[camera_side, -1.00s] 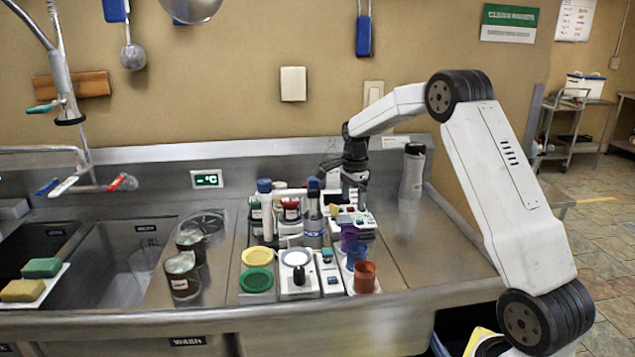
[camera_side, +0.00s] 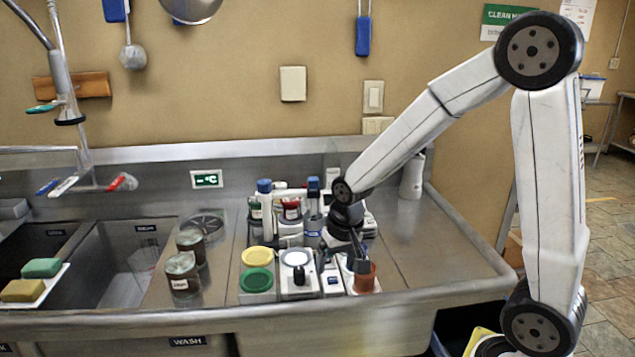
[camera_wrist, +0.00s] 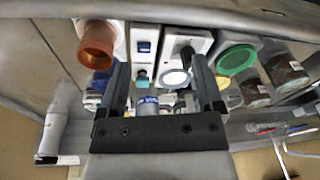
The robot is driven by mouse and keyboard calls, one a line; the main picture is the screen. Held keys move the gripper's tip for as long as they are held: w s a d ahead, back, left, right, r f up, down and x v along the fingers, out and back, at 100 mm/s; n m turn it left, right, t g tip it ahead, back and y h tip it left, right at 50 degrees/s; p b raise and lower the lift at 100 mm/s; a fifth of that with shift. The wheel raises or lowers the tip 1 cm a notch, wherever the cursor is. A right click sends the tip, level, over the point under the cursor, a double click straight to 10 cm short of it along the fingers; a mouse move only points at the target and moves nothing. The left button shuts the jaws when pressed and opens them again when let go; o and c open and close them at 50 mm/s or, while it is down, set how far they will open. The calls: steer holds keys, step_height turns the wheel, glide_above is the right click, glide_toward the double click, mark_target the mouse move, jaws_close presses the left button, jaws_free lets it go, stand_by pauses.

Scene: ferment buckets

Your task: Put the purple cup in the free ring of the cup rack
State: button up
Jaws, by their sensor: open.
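My gripper (camera_side: 356,258) is open and points down over the cup row, just behind the orange cup (camera_side: 366,278). In the wrist view, its two dark fingers (camera_wrist: 160,72) stand apart with no cup between them. The orange cup (camera_wrist: 97,43) shows there at upper left, outside the left finger. I cannot make out the purple cup now; my gripper covers its place in the side view. The blue cup is hidden there too. A pale base (camera_side: 349,287) under the orange cup seems part of the cup rack; its free ring cannot be made out.
Left of the cups stand a white device with a round plate (camera_side: 296,258), a green lid (camera_side: 256,280) and a yellow lid (camera_side: 258,257). Blue-capped bottles (camera_side: 265,200) stand behind. Dark jars (camera_side: 183,274) are farther left. The steel counter at right (camera_side: 430,255) is clear.

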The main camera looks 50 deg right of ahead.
steer(key=s+a+f+n, duration=0.1)
steer(key=s+a+n, duration=0.4)
steer(key=s+n, duration=0.1)
steer(key=shift+s+f+t, duration=0.3)
steer(key=shift+s+f, duration=0.05)
steer(key=shift+s, duration=0.35)
stand_by(0.5)
